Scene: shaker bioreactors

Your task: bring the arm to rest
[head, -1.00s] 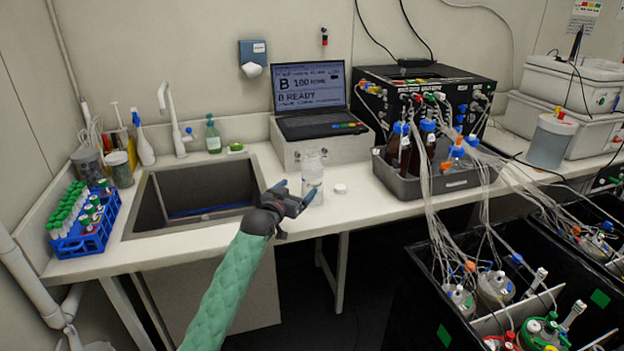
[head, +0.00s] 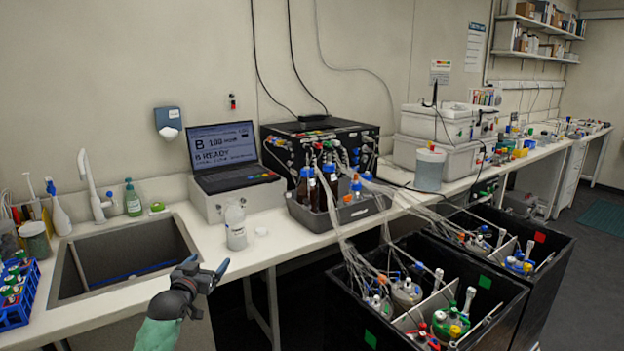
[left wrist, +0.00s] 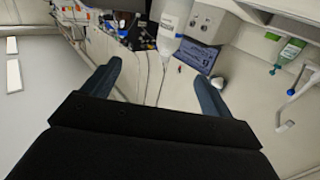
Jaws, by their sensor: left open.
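My left gripper (head: 203,270) is open and empty in the head view, in front of the counter's front edge and to the right of the sink. In the left wrist view its two blue fingers (left wrist: 155,90) are spread apart with nothing between them. A clear bottle (head: 236,228) with a pale label stands upright on the counter beyond the gripper, apart from it. It also shows in the left wrist view (left wrist: 172,22). A small white cap (head: 261,232) lies beside the bottle. My right gripper is not in view.
A laptop (head: 230,155) stands behind the bottle. A grey tray (head: 345,212) of bottles and black bins (head: 420,290) with tubing are to the right.

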